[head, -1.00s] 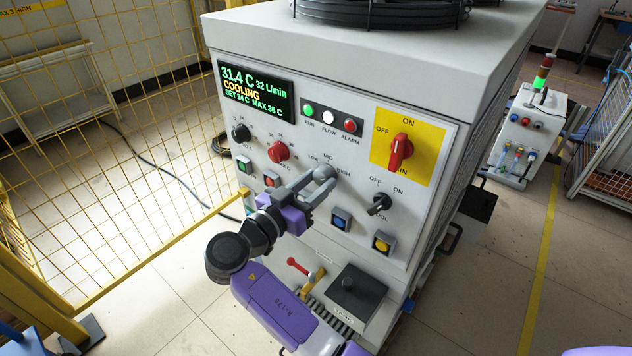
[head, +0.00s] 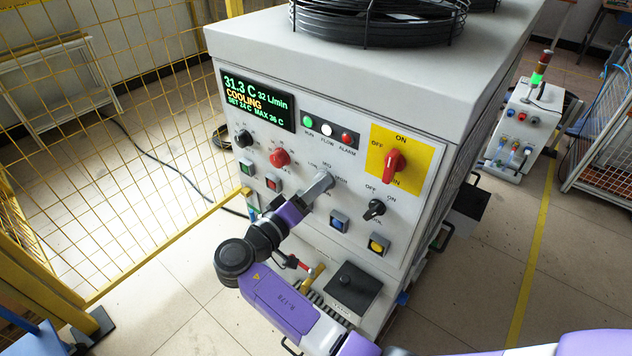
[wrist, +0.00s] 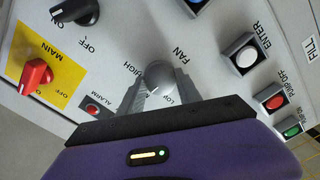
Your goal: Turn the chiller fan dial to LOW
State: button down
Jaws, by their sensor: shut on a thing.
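The chiller's grey panel (head: 400,236) carries the fan dial, a round grey knob (wrist: 160,76) between my fingers in the wrist view. The FAN, LOW and HIGH labels show around it there. A small pale mark sits on the knob's lower edge; I cannot tell which setting it marks. My gripper (wrist: 158,88) is shut on the fan dial, one finger on each side. In the head view my gripper (head: 319,186) is at the panel below the MID label and hides most of the dial.
A red main switch (head: 394,166) on a yellow plate and a black ON/OFF knob (head: 375,208) are to the right. A red knob (head: 279,157) and a black knob (head: 243,138) are to the left. Blue (head: 339,221) and yellow (head: 378,244) buttons sit below.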

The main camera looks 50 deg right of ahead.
jog(key=shift+a+r+n+p, duration=0.1)
jog(key=shift+n+p, duration=4.75)
jog(key=shift+n, duration=1.45)
jog(key=c, duration=0.8)
grip_release()
jog(key=shift+c, duration=0.2)
jog(key=a+b, duration=0.1)
jog(key=a, duration=0.6)
jog(key=shift+a, duration=0.35)
